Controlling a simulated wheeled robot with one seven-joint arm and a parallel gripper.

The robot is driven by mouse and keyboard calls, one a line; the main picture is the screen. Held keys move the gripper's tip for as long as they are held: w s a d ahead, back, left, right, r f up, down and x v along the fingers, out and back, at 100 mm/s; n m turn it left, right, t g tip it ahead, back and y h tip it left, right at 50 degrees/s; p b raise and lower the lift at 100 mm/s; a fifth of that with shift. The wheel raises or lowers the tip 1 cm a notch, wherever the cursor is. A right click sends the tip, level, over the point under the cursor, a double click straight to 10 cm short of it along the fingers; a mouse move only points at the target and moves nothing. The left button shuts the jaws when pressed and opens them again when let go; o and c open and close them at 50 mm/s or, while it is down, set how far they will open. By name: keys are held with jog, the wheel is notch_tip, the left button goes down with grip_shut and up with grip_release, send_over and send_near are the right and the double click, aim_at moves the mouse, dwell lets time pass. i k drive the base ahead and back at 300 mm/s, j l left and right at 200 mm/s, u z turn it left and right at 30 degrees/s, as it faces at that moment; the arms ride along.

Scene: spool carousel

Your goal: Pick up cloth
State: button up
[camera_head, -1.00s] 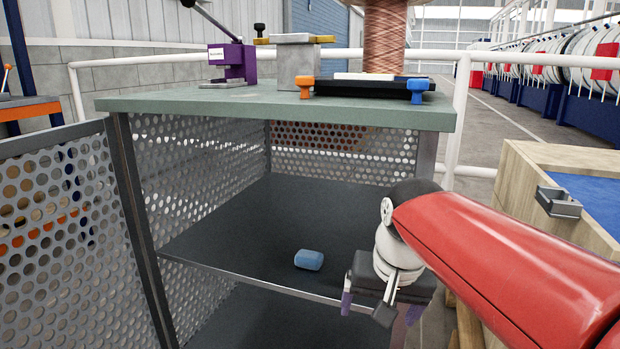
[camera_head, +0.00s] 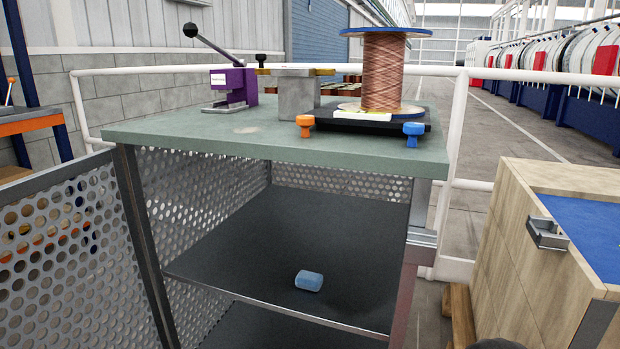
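A small light-blue block-shaped item (camera_head: 309,281), which looks like a folded cloth, lies on the dark middle shelf (camera_head: 300,235) of the workbench cabinet, near the shelf's front edge. No other cloth shows. My gripper is out of view. Only small dark parts, which may be my arm, show at the bottom right edge.
The green benchtop (camera_head: 270,140) overhangs the shelf and carries a purple lever press (camera_head: 236,86) and a copper wire spool (camera_head: 386,70). Perforated side panels (camera_head: 62,235) bound the cabinet. A wooden crate (camera_head: 510,245) stands at right. The shelf around the item is clear.

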aim_at(306, 280)
jog(key=i+j+z, duration=0.2)
jog(key=j+z, duration=0.2)
jog(key=j, duration=0.2)
jog(key=i+j+z, duration=0.1)
jog(key=j+z, duration=0.3)
jog(key=j, duration=0.2)
jog(key=j+z, duration=0.4)
jog(key=j, duration=0.25)
